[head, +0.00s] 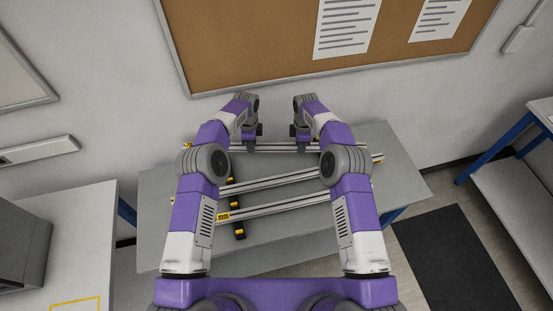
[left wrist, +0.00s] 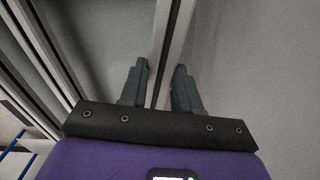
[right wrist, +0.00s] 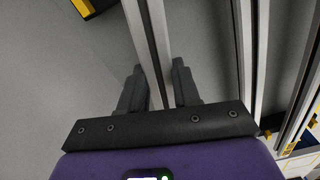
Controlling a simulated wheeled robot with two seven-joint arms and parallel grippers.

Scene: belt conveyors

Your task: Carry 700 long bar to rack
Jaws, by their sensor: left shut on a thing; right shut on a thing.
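A long silver slotted bar (head: 276,147) runs left to right along the far part of the grey table, with a yellow end at its left. My left gripper (head: 250,146) is shut on this bar. The bar also shows between its fingers in the left wrist view (left wrist: 170,60). My right gripper (head: 302,146) is shut on the same bar, a little to the right. The bar passes between its fingers in the right wrist view (right wrist: 147,42). I cannot tell whether the bar touches the table, and its length label is not readable.
A middle bar (head: 280,181) and a near bar (head: 272,207) lie slanted on the table (head: 160,240), nearer me. Black supports with yellow parts (head: 238,230) sit under their left part. A wall with a corkboard (head: 270,45) stands behind. A bench (head: 80,220) is at left.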

